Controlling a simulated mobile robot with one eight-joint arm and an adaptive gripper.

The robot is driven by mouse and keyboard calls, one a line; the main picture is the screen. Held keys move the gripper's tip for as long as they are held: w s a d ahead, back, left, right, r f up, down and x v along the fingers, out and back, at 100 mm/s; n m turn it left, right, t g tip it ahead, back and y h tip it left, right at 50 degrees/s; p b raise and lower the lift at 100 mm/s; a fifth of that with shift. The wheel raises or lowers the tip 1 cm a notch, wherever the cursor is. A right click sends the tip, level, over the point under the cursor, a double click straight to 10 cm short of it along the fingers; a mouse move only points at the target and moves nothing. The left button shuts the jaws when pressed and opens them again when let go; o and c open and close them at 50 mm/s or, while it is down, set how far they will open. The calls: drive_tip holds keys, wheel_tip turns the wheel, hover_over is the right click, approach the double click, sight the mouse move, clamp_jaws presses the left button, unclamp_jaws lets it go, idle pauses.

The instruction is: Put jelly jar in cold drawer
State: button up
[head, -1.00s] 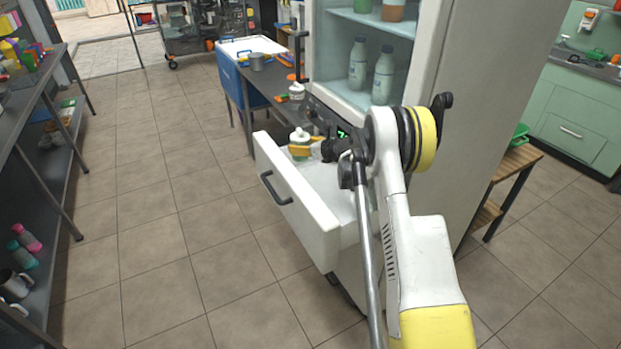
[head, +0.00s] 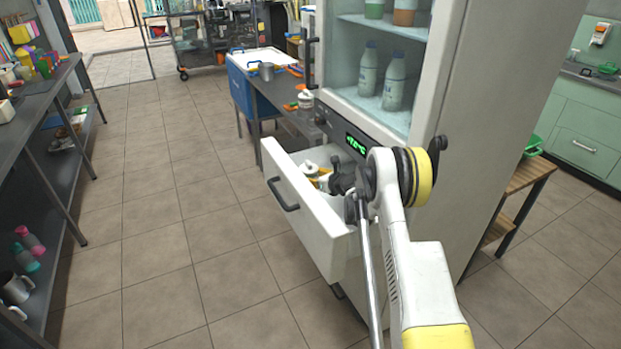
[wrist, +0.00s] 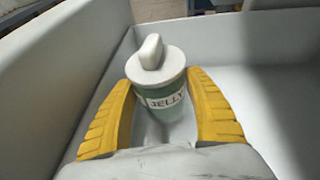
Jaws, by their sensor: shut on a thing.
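The jelly jar (wrist: 163,92) is green with a white lid and a JELLY label, and in the wrist view it stands between the yellow fingers of my gripper (wrist: 163,108). My gripper is shut on it. White drawer walls (wrist: 260,55) surround the jar. In the head view my gripper (head: 318,178) is down inside the open cold drawer (head: 297,212) under the fridge, and the jar there is mostly hidden. I cannot tell whether the jar touches the drawer floor.
The fridge (head: 480,130) stands above the drawer, with bottles (head: 368,70) on its shelves. A table with a blue cooler (head: 245,92) is behind the drawer. A shelf rack (head: 45,130) stands at the left. The tiled floor between is clear.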

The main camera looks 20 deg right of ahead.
drive_tip(key=shift+f, duration=0.55)
drive_tip(key=o, duration=1.1)
